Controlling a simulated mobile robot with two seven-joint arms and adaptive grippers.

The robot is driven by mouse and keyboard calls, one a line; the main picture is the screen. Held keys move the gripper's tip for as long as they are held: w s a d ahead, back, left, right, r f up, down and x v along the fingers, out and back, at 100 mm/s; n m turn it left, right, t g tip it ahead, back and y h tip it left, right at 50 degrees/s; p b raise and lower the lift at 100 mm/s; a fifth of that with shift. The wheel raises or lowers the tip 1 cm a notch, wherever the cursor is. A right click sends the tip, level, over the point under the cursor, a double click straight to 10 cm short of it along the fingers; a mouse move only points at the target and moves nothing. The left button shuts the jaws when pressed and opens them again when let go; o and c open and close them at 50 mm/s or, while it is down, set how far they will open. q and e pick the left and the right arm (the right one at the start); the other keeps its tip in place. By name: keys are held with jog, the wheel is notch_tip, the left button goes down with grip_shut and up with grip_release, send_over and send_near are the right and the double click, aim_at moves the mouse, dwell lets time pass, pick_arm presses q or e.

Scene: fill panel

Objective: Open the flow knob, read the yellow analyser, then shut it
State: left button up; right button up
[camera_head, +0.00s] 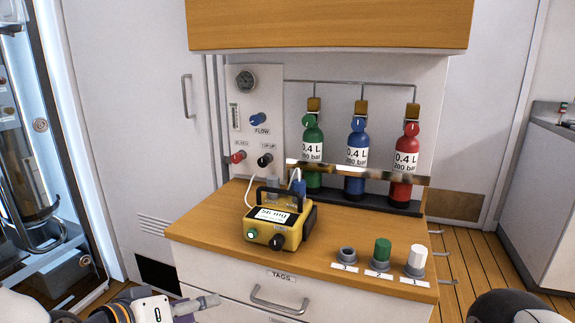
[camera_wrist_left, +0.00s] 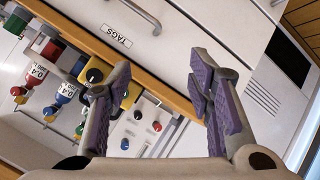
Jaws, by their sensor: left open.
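The blue flow knob (camera_head: 257,119) is on the white panel (camera_head: 268,88) above the counter, over the "FLOW" label. It also shows in the left wrist view (camera_wrist_left: 125,144). The yellow analyser (camera_head: 309,222) stands on the counter with a lit white display (camera_head: 268,216); its text is too blurred to read surely. In the left wrist view the analyser (camera_wrist_left: 130,93) is partly hidden behind a finger. My left gripper (camera_head: 198,304) is low in front of the drawers, well away from the panel. In its wrist view it is open and empty (camera_wrist_left: 160,72).
A red knob (camera_head: 238,157) and a black knob (camera_head: 265,160) sit below the flow knob. Green, blue and red cylinders (camera_head: 405,165) stand behind a rail. A wooden cabinet (camera_head: 330,22) overhangs the counter. A drawer handle (camera_head: 278,303) protrudes.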

pick_arm(q)
jog(key=s+f+g+y+p, duration=0.1)
jog(key=s+f+g, duration=0.2)
jog(key=s+f, duration=0.65)
jog(key=s+f+g+y+p, duration=0.1)
jog(key=s+f+g, duration=0.4)
jog(key=s, duration=0.7)
jog(key=s+a+f+g+y, duration=0.1)
jog(key=s+a+f+g, duration=0.1)
jog(key=s, duration=0.8)
jog(key=s+a+f+m+g+y+p, duration=0.1)
jog(key=s+a, duration=0.3)
jog(key=s, duration=0.7)
jog(key=shift+a+f+m+g+y, duration=0.2)
jog(key=shift+f+m+g+y, duration=0.15)
jog(key=shift+g+y, duration=0.35)
pick_arm(e)
jog(key=shift+t, duration=0.8)
jog(key=w+r, duration=0.1)
jog(key=r, duration=0.1)
jog(key=w+r, duration=0.2)
jog(key=shift+w+a+r, duration=0.1)
jog(key=shift+a, duration=0.05)
